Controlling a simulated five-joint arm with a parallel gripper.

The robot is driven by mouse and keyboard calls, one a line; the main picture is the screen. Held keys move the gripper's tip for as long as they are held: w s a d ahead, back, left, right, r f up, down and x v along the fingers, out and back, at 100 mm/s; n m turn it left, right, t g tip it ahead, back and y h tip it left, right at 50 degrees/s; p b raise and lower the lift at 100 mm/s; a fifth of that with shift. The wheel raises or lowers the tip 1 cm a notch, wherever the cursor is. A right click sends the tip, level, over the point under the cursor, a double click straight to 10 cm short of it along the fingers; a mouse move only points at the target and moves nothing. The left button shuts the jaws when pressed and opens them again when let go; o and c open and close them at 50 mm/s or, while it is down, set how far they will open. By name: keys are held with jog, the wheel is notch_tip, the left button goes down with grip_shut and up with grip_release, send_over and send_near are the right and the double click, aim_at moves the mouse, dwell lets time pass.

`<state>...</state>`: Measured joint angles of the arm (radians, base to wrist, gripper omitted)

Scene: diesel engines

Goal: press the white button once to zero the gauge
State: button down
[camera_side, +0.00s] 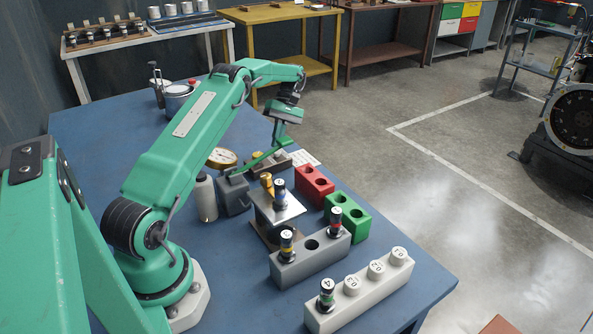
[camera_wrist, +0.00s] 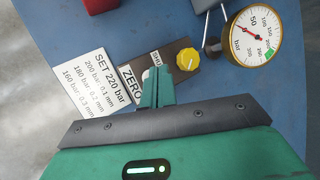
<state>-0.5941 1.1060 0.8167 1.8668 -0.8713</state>
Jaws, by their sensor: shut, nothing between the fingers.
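My gripper (camera_wrist: 161,73) is green, and its fingers are closed together with nothing between them. In the wrist view the fingertips are over a dark brown panel (camera_wrist: 172,52) marked ZERO, in front of a whitish round part that looks like the white button (camera_wrist: 146,74). The fingers hide most of it; I cannot tell whether they touch it. A yellow knob (camera_wrist: 187,59) sits just right of the fingertips. The round gauge (camera_wrist: 262,48) has a brass rim, a white face marked bar, and a red needle toward the upper left. The gauge (camera_side: 221,158) also shows in the side view.
A white card (camera_wrist: 96,80) reading SET 220 bar lies left of the panel. In the side view, red (camera_side: 314,184), green (camera_side: 348,215), grey (camera_side: 290,268) and white (camera_side: 377,289) blocks stand nearby.

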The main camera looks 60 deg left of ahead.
aim_at(279, 151)
jog(key=shift+r, duration=0.15)
jog(key=shift+r, duration=2.4)
jog(key=shift+d+r, duration=0.15)
jog(key=shift+r, duration=0.05)
jog(key=s+d+r+m+t+y, duration=0.2)
jog(key=d+r+m+t, duration=0.15)
jog(key=d+r, duration=0.5)
jog(key=s+d+r+m+t+y, duration=0.25)
jog(key=d+r+m, duration=0.25)
jog(key=d+r, duration=0.3)
jog(key=s+d+f+m+t, duration=0.2)
jog(key=s+d+m+t, duration=0.1)
jog(key=s+d, duration=0.3)
jog(key=s+d+f+m+t, duration=0.1)
jog(key=s+d+m, duration=0.4)
jog(key=s, duration=0.5)
jog(key=shift+s+d+f+t, duration=0.3)
jog(key=shift+d+f+t, duration=0.05)
jog(key=shift+d+t, duration=0.5)
